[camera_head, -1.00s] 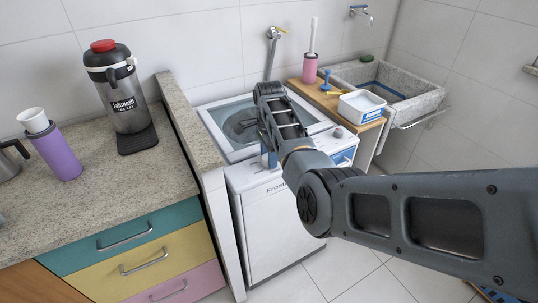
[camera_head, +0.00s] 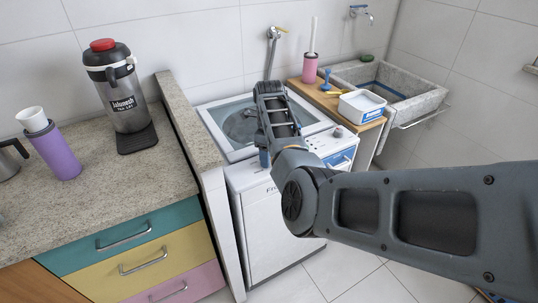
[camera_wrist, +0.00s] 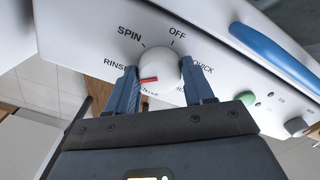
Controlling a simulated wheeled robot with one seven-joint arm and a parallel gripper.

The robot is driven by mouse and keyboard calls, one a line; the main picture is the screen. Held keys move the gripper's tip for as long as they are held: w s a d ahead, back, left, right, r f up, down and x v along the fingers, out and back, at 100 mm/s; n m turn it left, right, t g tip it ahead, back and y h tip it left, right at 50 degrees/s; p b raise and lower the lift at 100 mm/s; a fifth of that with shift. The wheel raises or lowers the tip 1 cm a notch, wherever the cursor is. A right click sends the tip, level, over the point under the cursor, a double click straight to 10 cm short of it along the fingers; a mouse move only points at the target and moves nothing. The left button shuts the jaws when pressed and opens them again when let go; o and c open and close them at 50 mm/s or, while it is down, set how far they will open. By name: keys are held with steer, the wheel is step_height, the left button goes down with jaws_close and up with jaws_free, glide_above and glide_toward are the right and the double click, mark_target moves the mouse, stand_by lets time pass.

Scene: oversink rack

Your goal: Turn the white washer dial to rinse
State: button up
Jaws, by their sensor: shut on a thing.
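The white dial (camera_wrist: 160,69) sits on the white washer's panel (camera_wrist: 85,30) in the wrist view. Its red pointer mark faces left, slightly below the word RINSE. SPIN and OFF are printed above it and QUICK to its right; lettering below is partly hidden. My gripper (camera_wrist: 163,84) has its two blue fingers on either side of the dial and is shut on it. In the head view the white washer (camera_head: 272,225) stands beyond the counter; my arm covers the dial there, and a blue fingertip shows at the panel.
A blue handle (camera_wrist: 272,54), a green button (camera_wrist: 246,97) and a grey knob (camera_wrist: 296,126) lie to the right on the panel. A wooden shelf with a white tub (camera_head: 361,107) and a stone sink (camera_head: 412,100) stand right of the washer. A low stone wall (camera_head: 188,120) borders its left.

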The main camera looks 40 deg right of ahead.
steer(key=shift+r+m, duration=0.1)
steer(key=shift+m, duration=0.5)
steer(key=o, duration=1)
step_height(320, 180, up, 8)
steer(key=shift+f+b, duration=0.15)
steer(key=shift+b, duration=0.35)
